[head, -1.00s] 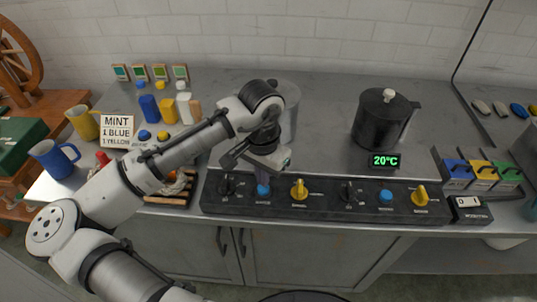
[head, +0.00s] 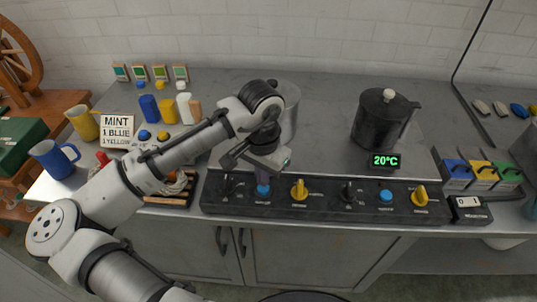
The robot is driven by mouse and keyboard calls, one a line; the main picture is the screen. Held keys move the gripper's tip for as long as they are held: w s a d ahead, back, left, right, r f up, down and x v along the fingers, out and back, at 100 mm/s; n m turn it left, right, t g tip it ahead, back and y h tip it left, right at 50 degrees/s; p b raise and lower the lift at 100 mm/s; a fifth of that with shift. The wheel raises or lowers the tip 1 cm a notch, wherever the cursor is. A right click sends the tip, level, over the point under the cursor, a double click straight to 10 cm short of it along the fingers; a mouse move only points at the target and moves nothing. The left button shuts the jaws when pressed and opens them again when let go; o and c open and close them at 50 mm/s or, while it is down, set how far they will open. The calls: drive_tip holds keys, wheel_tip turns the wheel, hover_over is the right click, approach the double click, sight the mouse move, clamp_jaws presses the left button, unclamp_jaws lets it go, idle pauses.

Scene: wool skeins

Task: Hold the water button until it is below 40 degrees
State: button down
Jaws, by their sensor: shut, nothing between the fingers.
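My gripper (head: 263,182) is shut and empty, pointing down at the left blue button (head: 263,190) on the black control panel (head: 325,208). Its fingertips are at the button; I cannot tell whether the button is pressed in. A second blue button (head: 386,196) sits on the right half of the panel, with nothing on it. A green display (head: 385,161) by the right dark pot (head: 380,120) reads 20°C. A grey pot (head: 289,110) stands behind my gripper, partly hidden by my arm. No display shows for this left pot; my gripper covers that area.
Yellow knobs (head: 299,190) and black knobs stand close beside the buttons. A small counter box (head: 469,208) reading 0 is at the panel's right end. A sign (head: 117,131) reads mint, 1 blue, 1 yellow. Mugs and coloured containers stand at left.

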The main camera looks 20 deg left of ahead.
drive_tip(key=shift+f+b, duration=0.8)
drive_tip(key=shift+f, duration=0.4)
drive_tip(key=shift+r, duration=0.1)
idle(5.1)
wheel_tip(320, 180, up, 7)
drive_tip(key=p, duration=0.6)
drive_tip(key=shift+r+p, duration=0.1)
drive_tip(key=shift+p, duration=0.25)
